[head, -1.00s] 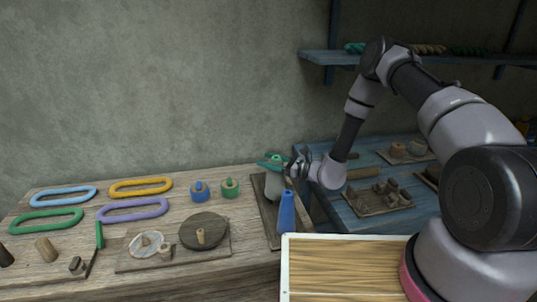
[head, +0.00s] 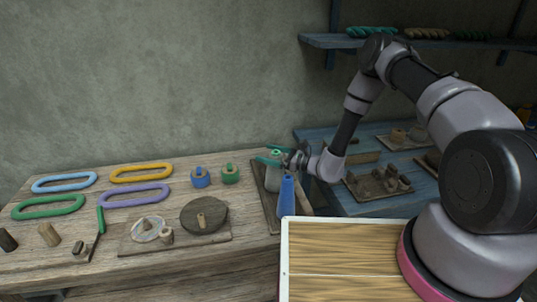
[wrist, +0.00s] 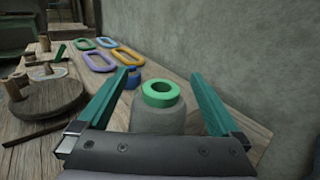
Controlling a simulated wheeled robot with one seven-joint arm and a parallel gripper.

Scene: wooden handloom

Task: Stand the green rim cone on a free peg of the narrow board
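In the wrist view my gripper (wrist: 170,95) shows gaps between both teal fingers and the cone.
Blue (head: 200,178) and green (head: 230,174) spools stand left of the board. Beyond are coloured rings (head: 140,173), a dark round disc (head: 204,215) and small wooden pieces. A blue table (head: 375,210) with trays lies right, under a wall shelf (head: 420,42).

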